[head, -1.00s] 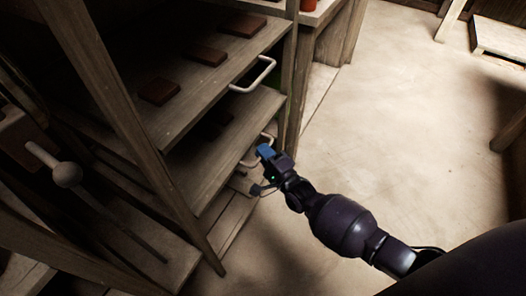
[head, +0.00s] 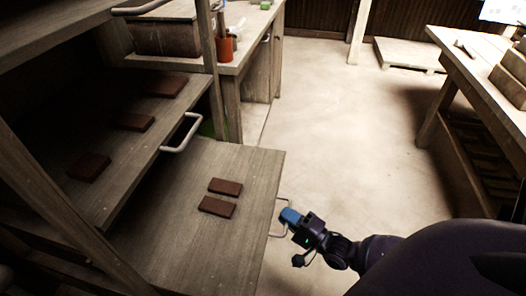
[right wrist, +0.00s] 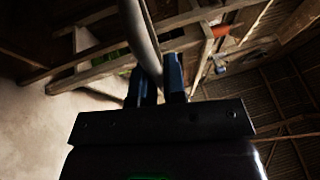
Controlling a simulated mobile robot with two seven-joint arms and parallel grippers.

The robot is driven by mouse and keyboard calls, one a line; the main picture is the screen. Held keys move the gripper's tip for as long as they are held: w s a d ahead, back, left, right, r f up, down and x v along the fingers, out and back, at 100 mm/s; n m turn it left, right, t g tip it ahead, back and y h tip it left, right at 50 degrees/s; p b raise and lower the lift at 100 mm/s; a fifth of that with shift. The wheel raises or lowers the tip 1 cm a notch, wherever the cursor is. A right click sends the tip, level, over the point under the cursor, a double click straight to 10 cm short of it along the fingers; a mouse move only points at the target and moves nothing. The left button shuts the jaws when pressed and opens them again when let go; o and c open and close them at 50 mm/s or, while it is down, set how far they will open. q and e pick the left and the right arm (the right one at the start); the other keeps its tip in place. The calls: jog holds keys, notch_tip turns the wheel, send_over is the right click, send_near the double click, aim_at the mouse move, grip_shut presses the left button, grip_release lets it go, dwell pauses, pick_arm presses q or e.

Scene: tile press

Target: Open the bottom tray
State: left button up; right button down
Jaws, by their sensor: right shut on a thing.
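The bottom tray (head: 255,200) is a grey wooden board that stands well out of the rack, with two dark brown tiles (head: 218,207) lying on it. Its pale wire handle (head: 284,203) is at its right front edge. My right gripper (head: 290,217) is shut on this handle. In the right wrist view the handle bar (right wrist: 143,40) passes between the blue fingers (right wrist: 158,80). The tray above (head: 120,160) bears several brown tiles and has its own handle (head: 182,133). My left gripper is out of view.
A bench (head: 245,50) with an orange-red pot (head: 225,49) stands behind the rack. A wooden table (head: 470,62) is at the right and a low pallet (head: 408,54) at the back. The pale floor (head: 340,110) between them is clear.

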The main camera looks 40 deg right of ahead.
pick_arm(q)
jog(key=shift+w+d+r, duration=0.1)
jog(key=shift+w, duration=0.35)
pick_arm(e)
jog(key=shift+s+d, duration=0.85)
jog(key=shift+s, duration=0.25)
jog(key=shift+s+d, duration=0.85)
jog(key=shift+s, duration=0.2)
jog(key=c, duration=1.2)
grip_release()
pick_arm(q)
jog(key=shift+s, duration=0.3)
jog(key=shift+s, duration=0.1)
pick_arm(e)
jog(key=shift+s, duration=0.1)
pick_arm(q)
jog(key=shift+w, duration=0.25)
pick_arm(e)
jog(key=v, duration=1)
jog(key=shift+s, duration=0.3)
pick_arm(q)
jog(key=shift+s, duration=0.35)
pick_arm(e)
jog(key=shift+d+f, duration=0.1)
